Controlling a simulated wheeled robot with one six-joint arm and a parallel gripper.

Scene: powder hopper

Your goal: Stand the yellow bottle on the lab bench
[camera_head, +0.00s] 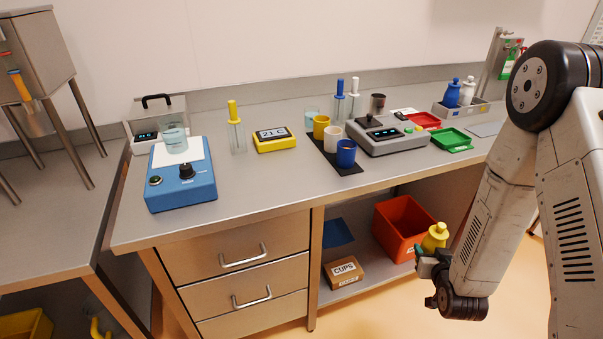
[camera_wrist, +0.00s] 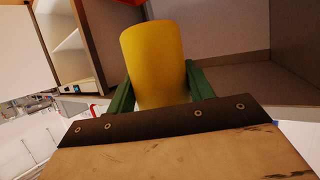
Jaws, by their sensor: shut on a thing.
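The yellow bottle (camera_head: 435,237) is upright in the head view, in front of the open shelf and below the bench top. My gripper (camera_head: 428,261) is shut on it, at the lower right of the head view. In the wrist view the yellow bottle (camera_wrist: 153,62) stands between the two green fingers of my gripper (camera_wrist: 158,88). Its lower part is hidden by my gripper in the head view. The lab bench (camera_head: 265,186) has a grey metal top and runs across the middle of the head view.
On the bench stand a blue stirrer (camera_head: 180,185), a yellow timer (camera_head: 275,140), cups on a black mat (camera_head: 347,168), a scale (camera_head: 390,138), red (camera_head: 425,119) and green trays (camera_head: 452,140), and a bottle caddy (camera_head: 462,107). The front strip is mostly clear. An orange bin (camera_head: 402,225) sits below.

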